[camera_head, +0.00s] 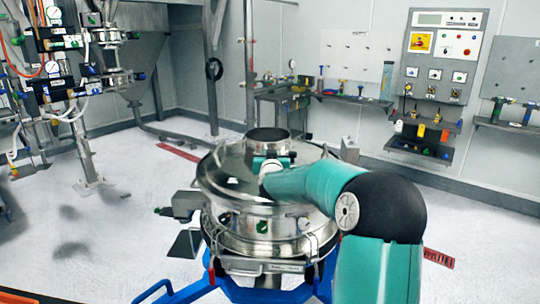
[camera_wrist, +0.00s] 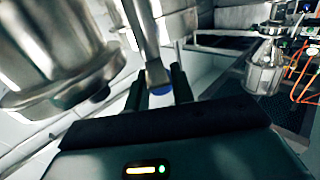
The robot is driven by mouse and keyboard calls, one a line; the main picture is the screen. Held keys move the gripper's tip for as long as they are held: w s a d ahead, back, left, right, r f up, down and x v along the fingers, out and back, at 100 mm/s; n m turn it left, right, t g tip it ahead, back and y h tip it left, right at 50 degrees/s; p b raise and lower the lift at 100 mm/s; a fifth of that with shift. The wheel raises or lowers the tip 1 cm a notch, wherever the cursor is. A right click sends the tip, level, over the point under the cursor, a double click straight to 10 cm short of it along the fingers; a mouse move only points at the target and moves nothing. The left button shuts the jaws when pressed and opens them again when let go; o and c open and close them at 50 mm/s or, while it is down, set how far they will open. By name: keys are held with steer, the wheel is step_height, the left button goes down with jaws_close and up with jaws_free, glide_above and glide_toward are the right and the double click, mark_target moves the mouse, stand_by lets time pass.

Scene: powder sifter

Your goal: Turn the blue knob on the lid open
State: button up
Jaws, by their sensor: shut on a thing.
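The round steel sifter (camera_head: 265,225) stands in the middle of the head view, with its shiny domed lid (camera_head: 225,170) on top. My teal arm reaches over the lid from the right. My gripper (camera_head: 272,163) is low over the lid, just in front of the short central neck. In the wrist view, my gripper's two dark fingers (camera_wrist: 159,82) stand on either side of a small blue knob (camera_wrist: 161,90) at the end of a grey metal bar. The gripper is shut on this knob. In the head view, the arm and gripper hide the knob.
The sifter's blue frame (camera_head: 200,285) spreads out at the bottom. A steel rig (camera_head: 85,90) with hoses stands at the left. A control panel (camera_head: 440,55) and shelves line the back wall. The grey floor (camera_head: 120,235) left of the sifter is clear.

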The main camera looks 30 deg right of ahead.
steer(key=shift+a+f, duration=0.15)
steer(key=shift+f, duration=0.05)
steer(key=o, duration=0.9)
steer(key=shift+r, duration=0.1)
steer(key=shift+o, duration=0.2)
steer(key=shift+r, duration=0.1)
steer(key=shift+s, duration=0.15)
steer(key=v, duration=1.3)
steer(key=shift+s+a, duration=0.15)
steer(key=shift+s, duration=0.05)
